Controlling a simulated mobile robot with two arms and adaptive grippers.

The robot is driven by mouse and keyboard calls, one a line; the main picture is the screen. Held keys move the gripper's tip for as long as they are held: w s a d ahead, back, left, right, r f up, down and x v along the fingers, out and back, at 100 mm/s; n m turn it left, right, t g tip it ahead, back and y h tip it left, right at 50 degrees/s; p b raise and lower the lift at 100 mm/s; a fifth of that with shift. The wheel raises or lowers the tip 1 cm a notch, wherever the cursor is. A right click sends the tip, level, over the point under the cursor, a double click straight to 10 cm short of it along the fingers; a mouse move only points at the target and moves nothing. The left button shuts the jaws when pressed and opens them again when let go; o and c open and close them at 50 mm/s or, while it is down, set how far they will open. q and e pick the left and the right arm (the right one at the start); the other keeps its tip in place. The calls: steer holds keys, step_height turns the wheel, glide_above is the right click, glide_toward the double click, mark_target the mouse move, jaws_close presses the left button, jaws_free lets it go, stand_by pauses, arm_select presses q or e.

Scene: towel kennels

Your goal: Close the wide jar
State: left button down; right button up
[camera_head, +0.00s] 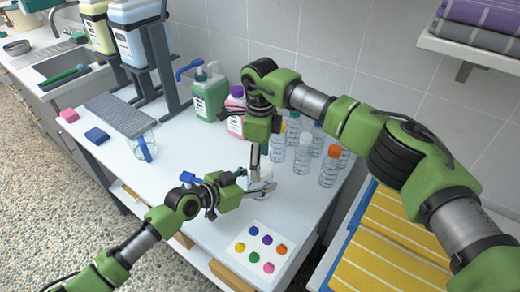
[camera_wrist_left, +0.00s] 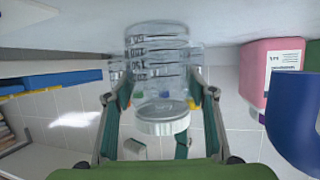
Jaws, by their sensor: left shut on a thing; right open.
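The wide jar (camera_wrist_left: 160,72) is clear and ribbed, between the fingers of my left gripper (camera_wrist_left: 163,100) in the left wrist view, which looks upside down. A pale round piece (camera_wrist_left: 163,121) covers its mouth end; I cannot tell whether it is a seated lid or a rim. In the head view my left gripper (camera_head: 262,190) is low over the white table, shut on the jar, which is mostly hidden there. My right gripper (camera_head: 255,160) points down just above the left one, open; its fingertips are partly hidden.
Several clear bottles (camera_head: 301,155) stand close behind the grippers, beside a pink bottle (camera_head: 237,112) and a green pump bottle (camera_head: 210,94).

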steer(key=shift+f, duration=0.7)
steer(key=c, duration=1.2)
steer(key=o, duration=1.3)
steer(key=shift+r, duration=0.1)
step_height(320, 180, up, 12)
